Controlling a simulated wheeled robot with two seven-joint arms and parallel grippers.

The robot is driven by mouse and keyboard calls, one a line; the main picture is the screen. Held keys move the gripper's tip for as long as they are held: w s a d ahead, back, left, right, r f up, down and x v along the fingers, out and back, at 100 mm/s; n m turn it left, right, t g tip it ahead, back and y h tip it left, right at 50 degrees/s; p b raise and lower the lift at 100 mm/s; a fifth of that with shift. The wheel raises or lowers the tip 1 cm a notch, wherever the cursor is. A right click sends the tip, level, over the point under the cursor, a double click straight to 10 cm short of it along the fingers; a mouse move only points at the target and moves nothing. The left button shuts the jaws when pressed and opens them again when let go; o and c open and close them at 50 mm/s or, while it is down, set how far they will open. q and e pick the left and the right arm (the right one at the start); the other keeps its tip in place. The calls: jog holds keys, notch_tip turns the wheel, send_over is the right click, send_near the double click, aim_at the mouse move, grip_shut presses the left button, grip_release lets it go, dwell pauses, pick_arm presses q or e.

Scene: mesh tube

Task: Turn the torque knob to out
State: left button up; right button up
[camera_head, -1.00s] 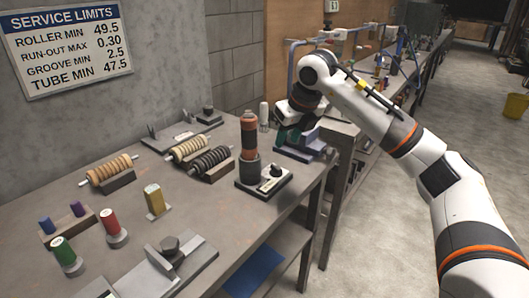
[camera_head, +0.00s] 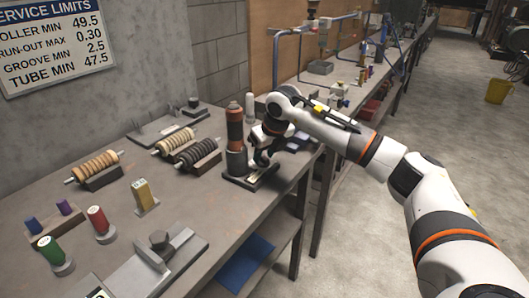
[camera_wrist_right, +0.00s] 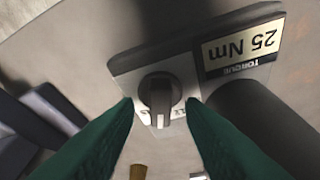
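The torque knob (camera_wrist_right: 160,92) is a dark round knob with a raised grip bar, on a grey plate (camera_wrist_right: 125,66). The bar runs roughly up and down in the right wrist view. A "25 Nm" torque label (camera_wrist_right: 243,47) is beside it, upside down. My right gripper (camera_wrist_right: 160,106) is open, its green fingertips on either side of the knob with small gaps visible. Letters below the knob are partly covered by the fingers. In the head view the orange-and-black tool (camera_head: 235,130) stands upright on the base, and the gripper (camera_head: 260,158) hides the knob. My left gripper is out of view.
Rollers on stands (camera_head: 95,166), coloured cylinders (camera_head: 98,220) and a grey metal fixture (camera_head: 165,252) stand left of the base on the bench (camera_head: 80,190). A small light cylinder (camera_head: 249,105) stands behind the tool, near my right wrist.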

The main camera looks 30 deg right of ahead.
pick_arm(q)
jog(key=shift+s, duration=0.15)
pick_arm(e)
jog(key=shift+c, duration=0.9)
grip_shut()
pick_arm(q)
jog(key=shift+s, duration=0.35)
